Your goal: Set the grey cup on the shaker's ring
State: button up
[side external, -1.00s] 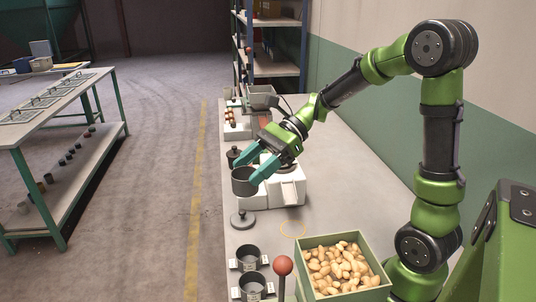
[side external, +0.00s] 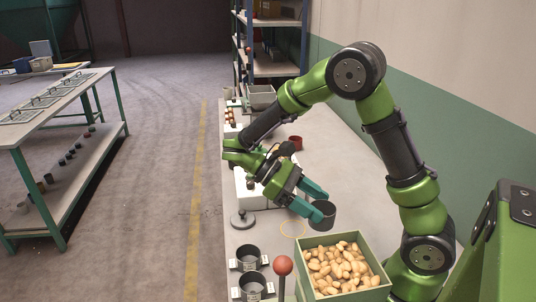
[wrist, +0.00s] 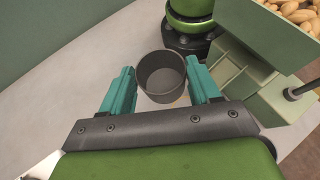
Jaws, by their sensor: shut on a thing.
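The grey cup (side external: 322,214) is held upright between the teal fingers of my gripper (side external: 309,201), above the bench just behind the box of nuts. In the wrist view the cup (wrist: 162,74) is open at the top and looks empty, with one finger of my gripper (wrist: 162,88) on each side. The white shaker (side external: 248,192) stands further back on the bench, mostly hidden by my arm. I cannot make out its ring. A thin yellow ring outline (side external: 292,228) lies on the bench just left of the held cup.
A green box (side external: 345,287) full of nuts stands at the front, close to the cup. Two dark cups (side external: 248,258) (side external: 252,287) in holders and a red-ball lever (side external: 283,265) are at the front left. A grey lid with a knob (side external: 243,219) lies behind them. A red cup (side external: 295,143) stands further back.

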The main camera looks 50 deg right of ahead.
jog(key=w+d+r+n+t+h, duration=0.5)
jog(key=w+r+n+t+h, duration=0.35)
jog(key=n+t, duration=0.7)
jog(key=shift+n+g, duration=0.65)
jog(key=shift+n, duration=0.1)
jog(key=f, duration=1.6)
jog(key=shift+s+a+f, duration=0.15)
jog(key=shift+s+f, duration=0.1)
jog(key=shift+s, duration=0.05)
jog(key=shift+f, duration=2.15)
jog(key=o, duration=1)
